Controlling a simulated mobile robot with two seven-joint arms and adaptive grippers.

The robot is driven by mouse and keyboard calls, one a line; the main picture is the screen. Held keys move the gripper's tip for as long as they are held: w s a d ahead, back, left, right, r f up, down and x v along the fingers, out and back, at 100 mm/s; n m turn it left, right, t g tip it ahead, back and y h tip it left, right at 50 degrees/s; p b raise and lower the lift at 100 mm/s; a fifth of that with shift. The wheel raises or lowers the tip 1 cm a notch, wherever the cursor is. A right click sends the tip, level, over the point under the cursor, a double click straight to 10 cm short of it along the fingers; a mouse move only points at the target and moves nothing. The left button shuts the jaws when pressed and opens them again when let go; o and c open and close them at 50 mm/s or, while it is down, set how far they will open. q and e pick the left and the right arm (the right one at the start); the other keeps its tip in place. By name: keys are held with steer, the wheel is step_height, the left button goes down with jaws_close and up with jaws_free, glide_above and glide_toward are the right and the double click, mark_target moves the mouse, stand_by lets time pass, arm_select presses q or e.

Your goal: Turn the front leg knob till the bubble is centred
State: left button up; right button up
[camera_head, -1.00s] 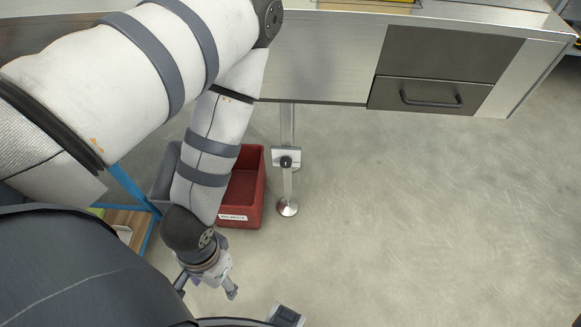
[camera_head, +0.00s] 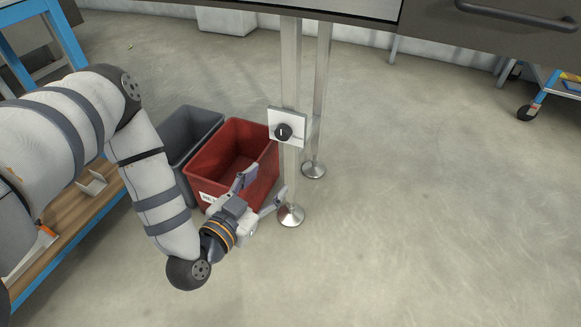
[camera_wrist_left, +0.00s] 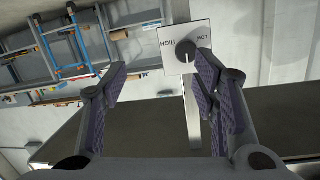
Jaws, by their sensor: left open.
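The black front leg knob (camera_head: 283,131) sits on a pale square plate (camera_head: 299,116) fixed to the metal front leg (camera_head: 291,185). My left gripper (camera_head: 262,187) is open and empty, below the knob and apart from it, in front of the red bin. In the left wrist view the knob (camera_wrist_left: 187,48) is at the upper middle, beyond the open fingers (camera_wrist_left: 160,72). Its plate (camera_wrist_left: 172,42) carries upside-down HIGH and LOW lettering. No bubble level shows in either view. My right gripper is not in view.
A red bin (camera_head: 212,160) and a grey bin (camera_head: 184,127) stand left of the leg. A blue-framed wooden shelf (camera_head: 85,205) is at the left. A second leg (camera_head: 321,100) stands behind.

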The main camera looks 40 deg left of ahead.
mark_target(281, 135)
arm_select(q)
steer(key=w+a+b, duration=0.1)
steer(key=w+a, duration=0.1)
steer(key=w, duration=0.2)
steer(key=w+a+t+y+b, duration=0.1)
steer(key=w+a+b, duration=0.1)
steer(key=w, duration=0.3)
steer(key=w+a+r+y+b, duration=0.1)
steer(key=w+a+b, duration=0.1)
steer(key=w, duration=0.2)
steer(key=shift+w, duration=0.2)
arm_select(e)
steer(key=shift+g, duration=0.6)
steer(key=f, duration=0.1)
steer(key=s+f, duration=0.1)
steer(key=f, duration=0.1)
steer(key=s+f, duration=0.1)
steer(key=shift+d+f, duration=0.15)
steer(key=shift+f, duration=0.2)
arm_select(q)
steer(key=shift+c, duration=0.5)
steer(key=c, duration=1.1)
